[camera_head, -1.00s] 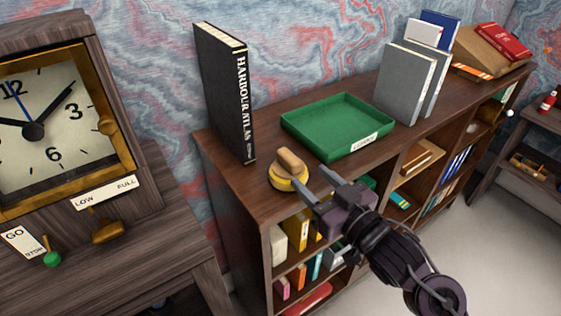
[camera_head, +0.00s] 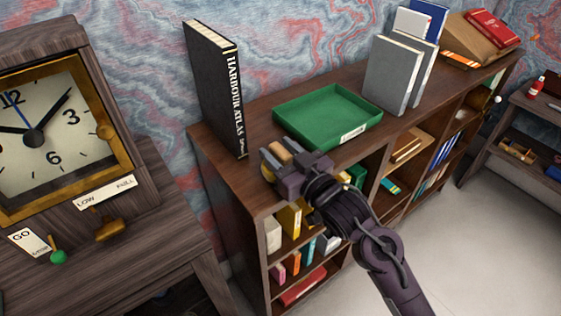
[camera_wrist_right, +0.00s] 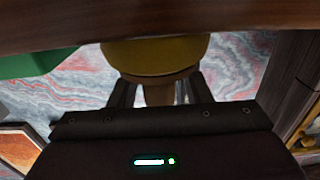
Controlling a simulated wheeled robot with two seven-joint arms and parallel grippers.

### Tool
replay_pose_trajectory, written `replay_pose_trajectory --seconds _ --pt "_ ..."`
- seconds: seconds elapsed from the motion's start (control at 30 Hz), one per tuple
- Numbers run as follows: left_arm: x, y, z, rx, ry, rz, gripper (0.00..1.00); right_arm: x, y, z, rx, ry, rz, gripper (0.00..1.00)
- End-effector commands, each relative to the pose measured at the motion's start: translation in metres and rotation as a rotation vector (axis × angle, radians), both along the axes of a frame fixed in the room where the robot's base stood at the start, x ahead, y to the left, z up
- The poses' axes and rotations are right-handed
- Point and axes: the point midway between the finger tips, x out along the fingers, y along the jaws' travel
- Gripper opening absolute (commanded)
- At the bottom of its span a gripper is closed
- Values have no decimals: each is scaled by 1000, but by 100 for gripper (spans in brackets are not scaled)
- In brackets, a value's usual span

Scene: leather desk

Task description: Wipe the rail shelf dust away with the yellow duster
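The yellow duster, a round yellow pad with a wooden knob handle (camera_head: 279,151), sits on the near left part of the bookcase top (camera_head: 262,120). My right gripper (camera_head: 282,161) is at the duster, with its fingers on either side of the handle and hiding most of the pad. In the right wrist view the yellow pad (camera_wrist_right: 155,54) is against the wooden top, and the handle (camera_wrist_right: 159,92) is between the fingers. The fingers look open, with small gaps beside the handle. I cannot make out dust. My left gripper is not in view.
A green tray (camera_head: 330,143) lies just behind the gripper. A tall black book (camera_head: 216,95) stands to the left. Grey books (camera_head: 391,78) stand further right, with a red book (camera_head: 490,28) beyond. A clock (camera_head: 45,125) with levers stands on the left desk.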

Motion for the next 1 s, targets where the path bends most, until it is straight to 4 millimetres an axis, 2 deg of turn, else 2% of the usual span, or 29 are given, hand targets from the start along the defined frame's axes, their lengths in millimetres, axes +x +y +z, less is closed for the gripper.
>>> replay_pose_trajectory --seconds 0.03,0.3,0.33,0.57,0.73,0.87,1.0 --pt "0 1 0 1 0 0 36 0 0 0 0 0 0 37" --pt "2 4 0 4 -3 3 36 0 0 0 -1 1 0 2" --pt "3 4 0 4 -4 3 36 0 0 0 0 0 0 0" --pt "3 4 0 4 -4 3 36 0 0 1 0 0 0 0" --pt "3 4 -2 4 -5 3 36 0 0 10 0 -3 1 0" --pt "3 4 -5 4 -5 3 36 0 -1 28 1 -7 -1 0" --pt "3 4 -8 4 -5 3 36 0 0 62 2 -11 0 0"
